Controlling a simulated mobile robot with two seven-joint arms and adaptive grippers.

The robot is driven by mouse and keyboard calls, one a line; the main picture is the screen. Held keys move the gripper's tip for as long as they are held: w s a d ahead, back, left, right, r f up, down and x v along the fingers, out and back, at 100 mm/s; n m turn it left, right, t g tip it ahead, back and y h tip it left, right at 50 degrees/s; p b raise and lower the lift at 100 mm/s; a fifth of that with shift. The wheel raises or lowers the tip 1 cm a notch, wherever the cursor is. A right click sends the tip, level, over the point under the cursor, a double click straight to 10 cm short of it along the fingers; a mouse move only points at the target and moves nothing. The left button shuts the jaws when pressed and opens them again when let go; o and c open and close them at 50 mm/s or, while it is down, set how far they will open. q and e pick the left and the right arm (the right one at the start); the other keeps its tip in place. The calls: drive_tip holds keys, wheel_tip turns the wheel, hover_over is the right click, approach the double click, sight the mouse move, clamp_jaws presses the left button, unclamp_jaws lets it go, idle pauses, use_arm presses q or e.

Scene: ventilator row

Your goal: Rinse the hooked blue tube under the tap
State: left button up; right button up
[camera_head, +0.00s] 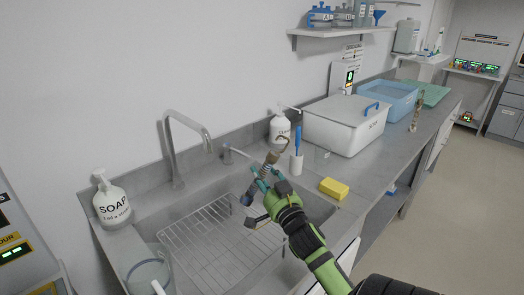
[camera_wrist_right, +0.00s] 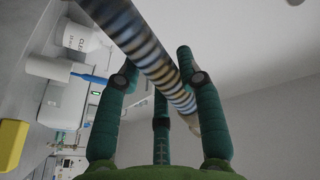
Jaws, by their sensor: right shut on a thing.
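My right gripper (camera_head: 266,180) is over the sink (camera_head: 148,212), shut on a ribbed tube (camera_head: 271,158). The tube is tilted, with a brownish hooked upper end and a dark blue lower end. In the right wrist view the tube (camera_wrist_right: 148,50) runs diagonally between the fingers of my gripper (camera_wrist_right: 160,72), banded in grey-blue and brown. The tap (camera_head: 187,122) arches over the sink, left of the tube and apart from it. No water stream shows. My left gripper is not in view.
A wire rack (camera_head: 205,240) lies in the sink. A soap bottle (camera_head: 112,204) and a clear jug (camera_head: 150,275) are at left. A white bottle (camera_head: 280,129), a holder with a blue-handled brush (camera_head: 297,163), a yellow sponge (camera_head: 334,188) and a lidded white bin (camera_head: 340,128) stand right.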

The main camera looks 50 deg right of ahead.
drive_tip(key=shift+w+d+r+m+b, duration=0.1)
drive_tip(key=shift+w+r+m+b, duration=0.15)
drive_tip(key=shift+w+b, duration=0.3)
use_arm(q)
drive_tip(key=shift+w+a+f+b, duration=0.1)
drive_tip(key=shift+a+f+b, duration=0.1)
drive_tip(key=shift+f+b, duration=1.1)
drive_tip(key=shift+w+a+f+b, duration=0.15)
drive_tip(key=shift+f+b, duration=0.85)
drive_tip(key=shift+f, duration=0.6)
use_arm(e)
drive_tip(key=w+a+f, duration=0.2)
drive_tip(key=w+a, duration=0.6)
drive_tip(key=w, duration=0.1)
drive_tip(key=shift+f, duration=0.25)
drive_tip(key=shift+a, duration=0.1)
drive_tip(key=shift+s, duration=0.1)
use_arm(q)
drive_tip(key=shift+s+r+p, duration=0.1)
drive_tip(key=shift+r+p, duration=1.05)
drive_tip(key=shift+p, duration=0.05)
use_arm(e)
drive_tip(key=shift+s+d, duration=2.75)
drive_tip(key=shift+s, duration=0.1)
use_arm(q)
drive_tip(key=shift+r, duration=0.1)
use_arm(e)
drive_tip(key=shift+r, duration=0.1)
